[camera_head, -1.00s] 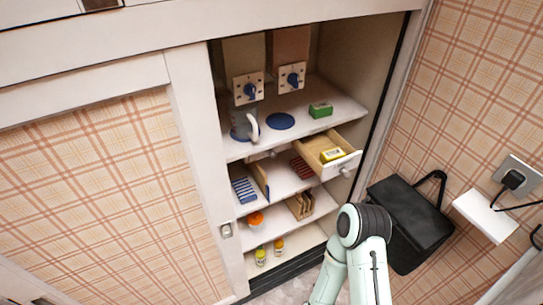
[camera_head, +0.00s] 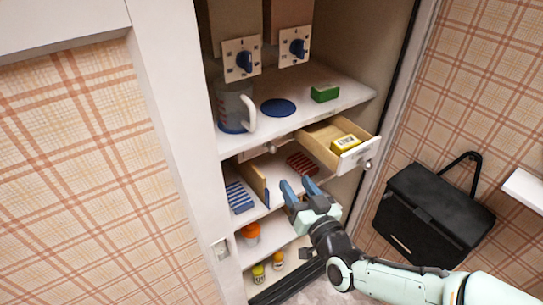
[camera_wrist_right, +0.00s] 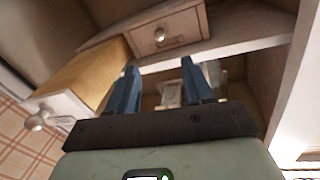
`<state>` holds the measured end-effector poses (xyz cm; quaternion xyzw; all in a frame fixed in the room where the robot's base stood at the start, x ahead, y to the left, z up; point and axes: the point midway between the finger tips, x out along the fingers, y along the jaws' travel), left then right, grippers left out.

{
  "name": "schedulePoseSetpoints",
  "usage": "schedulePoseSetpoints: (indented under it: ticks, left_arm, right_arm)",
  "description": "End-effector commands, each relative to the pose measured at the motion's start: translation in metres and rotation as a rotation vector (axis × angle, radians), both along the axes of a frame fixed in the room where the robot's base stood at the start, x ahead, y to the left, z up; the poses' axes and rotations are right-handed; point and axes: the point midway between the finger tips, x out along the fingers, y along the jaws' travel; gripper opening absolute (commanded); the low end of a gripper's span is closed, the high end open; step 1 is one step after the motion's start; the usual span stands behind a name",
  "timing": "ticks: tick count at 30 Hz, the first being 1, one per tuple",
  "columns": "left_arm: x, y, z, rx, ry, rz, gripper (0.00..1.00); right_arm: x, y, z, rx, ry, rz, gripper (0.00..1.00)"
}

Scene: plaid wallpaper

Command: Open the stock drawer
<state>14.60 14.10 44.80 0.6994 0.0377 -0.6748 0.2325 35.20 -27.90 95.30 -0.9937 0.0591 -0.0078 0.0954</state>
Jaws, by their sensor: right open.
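Two small drawers sit side by side under the cupboard's upper shelf. The right drawer (camera_head: 358,157) is pulled out and holds a yellow box (camera_head: 345,143); its pale side and round knob also show at the left of the right wrist view (camera_wrist_right: 62,108). The left drawer (camera_head: 268,150) is shut, with a knob on its front; it shows at the top of the right wrist view (camera_wrist_right: 172,36). No label tells which is the stock drawer. My right gripper (camera_head: 295,183) is open and empty, below and in front of the shut drawer, apart from its knob. My left gripper is out of view.
The upper shelf (camera_head: 335,105) holds a jug (camera_head: 235,107), a blue disc (camera_head: 280,108) and a green box (camera_head: 325,93). Striped items, an orange-lidded jar (camera_head: 251,233) and small bottles stand lower. A black bag (camera_head: 430,215) is at the right. The cupboard's side post (camera_head: 175,120) stands left.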

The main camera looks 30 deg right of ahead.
Motion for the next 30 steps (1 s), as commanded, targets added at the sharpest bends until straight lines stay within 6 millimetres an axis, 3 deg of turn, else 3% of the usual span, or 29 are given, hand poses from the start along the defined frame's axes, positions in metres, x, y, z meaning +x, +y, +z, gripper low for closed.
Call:
schedulePoseSetpoints:
  ticks: [18, 24, 30]
  left_arm:
    - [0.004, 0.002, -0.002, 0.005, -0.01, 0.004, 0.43]
    - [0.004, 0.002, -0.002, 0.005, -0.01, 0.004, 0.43]
    - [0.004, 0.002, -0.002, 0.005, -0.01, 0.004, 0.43]
  right_arm:
    - [0.111, -0.013, -0.001, 0.0, 0.004, 0.001, 0.51]
    - [0.127, -0.015, -0.001, 0.001, 0.004, 0.001, 0.51]
    - [0.129, -0.015, -0.001, 0.001, 0.004, 0.001, 0.51]
